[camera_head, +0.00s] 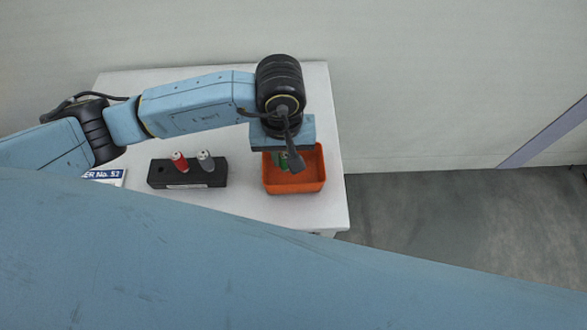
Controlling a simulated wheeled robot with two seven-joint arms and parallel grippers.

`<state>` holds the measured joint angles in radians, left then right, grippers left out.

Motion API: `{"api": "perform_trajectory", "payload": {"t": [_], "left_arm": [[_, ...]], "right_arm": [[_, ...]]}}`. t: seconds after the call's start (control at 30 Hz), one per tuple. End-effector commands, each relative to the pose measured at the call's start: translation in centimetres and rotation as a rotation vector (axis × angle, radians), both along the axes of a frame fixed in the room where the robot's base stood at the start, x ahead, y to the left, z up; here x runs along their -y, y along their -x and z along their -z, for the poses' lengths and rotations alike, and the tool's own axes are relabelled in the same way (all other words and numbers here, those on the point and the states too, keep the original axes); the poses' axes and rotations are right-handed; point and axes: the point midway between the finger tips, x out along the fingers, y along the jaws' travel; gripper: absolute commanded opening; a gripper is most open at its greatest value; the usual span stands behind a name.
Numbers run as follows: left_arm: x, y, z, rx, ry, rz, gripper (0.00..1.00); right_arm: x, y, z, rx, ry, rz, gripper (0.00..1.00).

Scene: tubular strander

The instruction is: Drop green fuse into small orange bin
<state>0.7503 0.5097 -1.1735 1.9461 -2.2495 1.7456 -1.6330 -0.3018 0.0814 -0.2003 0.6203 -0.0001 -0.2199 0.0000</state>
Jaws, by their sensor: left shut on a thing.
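The small orange bin (296,187) stands near the right edge of the white table. My left gripper (287,163) points down over the bin's back part, its fingers at or inside the bin's opening. It is shut on the green fuse (281,160), which shows only as a small green patch beside the fingers. The gripper and wrist hide most of the fuse, and I cannot tell whether it touches the bin's floor. My right gripper is not in view.
A black fuse holder (160,178) left of the bin carries a red fuse (180,161) and a grey fuse (206,160), with an empty hole at its left. A label plate (106,176) lies further left. A wall stands behind the white table (235,203).

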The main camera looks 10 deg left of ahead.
Motion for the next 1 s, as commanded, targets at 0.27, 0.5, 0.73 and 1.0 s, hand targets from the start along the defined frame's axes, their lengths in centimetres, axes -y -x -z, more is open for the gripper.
{"api": "perform_trajectory", "payload": {"t": [0.27,0.5,0.73,1.0], "left_arm": [[0.0,0.0,0.0,0.000,0.000,0.000,0.37],[0.0,0.0,0.0,0.000,0.000,0.000,0.43],[0.0,-0.1,-1.4,0.004,0.002,0.000,0.43],[0.1,-0.2,-7.2,0.007,0.002,0.002,0.43]], "right_arm": [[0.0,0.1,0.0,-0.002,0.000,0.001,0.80],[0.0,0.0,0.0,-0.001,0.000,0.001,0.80],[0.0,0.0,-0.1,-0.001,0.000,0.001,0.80],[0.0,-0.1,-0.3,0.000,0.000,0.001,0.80]]}}
